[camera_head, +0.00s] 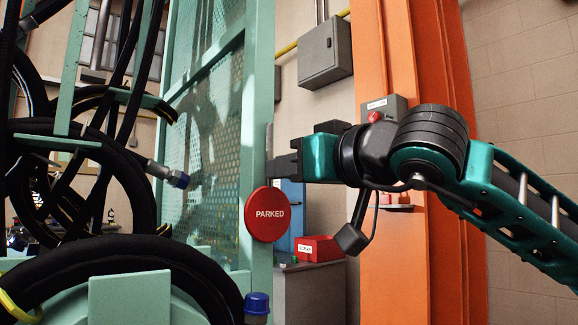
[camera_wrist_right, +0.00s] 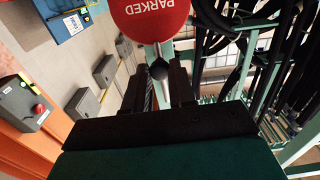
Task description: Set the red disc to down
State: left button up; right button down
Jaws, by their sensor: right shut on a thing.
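The red disc (camera_head: 266,214) with the word PARKED faces me upright at the front edge of the green frame post. It also shows at the top of the right wrist view (camera_wrist_right: 150,20), upside down and partly cut off. My right gripper (camera_head: 274,160) reaches in from the right, just above the disc. My left gripper is not in view.
A green mesh panel (camera_head: 205,140) stands behind the disc. An orange column (camera_head: 400,260), a grey wall box (camera_head: 325,53) and a red box (camera_head: 318,249) are at the right.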

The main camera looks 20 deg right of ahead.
jog(key=c, duration=0.9)
grip_release()
jog(key=shift+c, duration=0.2)
jog(key=v, duration=1.3)
jog(key=shift+f, duration=0.1)
